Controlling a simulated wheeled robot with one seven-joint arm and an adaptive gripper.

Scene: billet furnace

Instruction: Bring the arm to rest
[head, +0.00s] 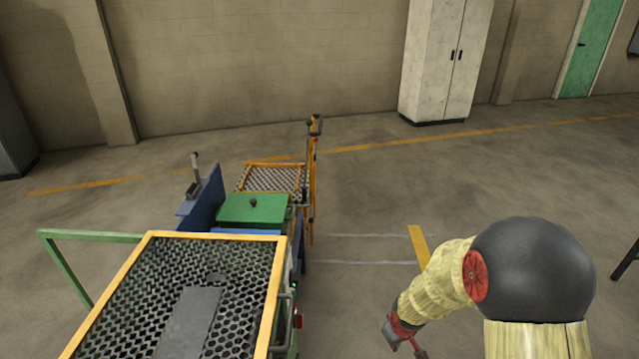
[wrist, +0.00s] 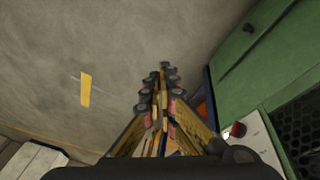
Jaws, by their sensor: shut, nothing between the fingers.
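My arm (head: 440,280), in a cream cover with a dark rounded joint, stands at the lower right of the head view. It bends down and left over open floor, to the right of the furnace machine. My gripper's red and grey end (head: 405,335) shows small near the bottom edge, and its fingers cannot be made out there. In the wrist view my gripper (wrist: 162,75) shows its fingers drawn together to a point, shut and empty. The green machine body (wrist: 265,50) lies to their right in that view, with no contact that I can see.
A yellow-framed mesh tray (head: 278,290) holds a grey slab at lower left. A green lid (head: 253,209), a second mesh frame (head: 272,163) and an orange post (head: 311,185) stand behind it. A red button (wrist: 238,130) shows beside the machine. Floor toward the white cabinet (head: 440,60) is clear.

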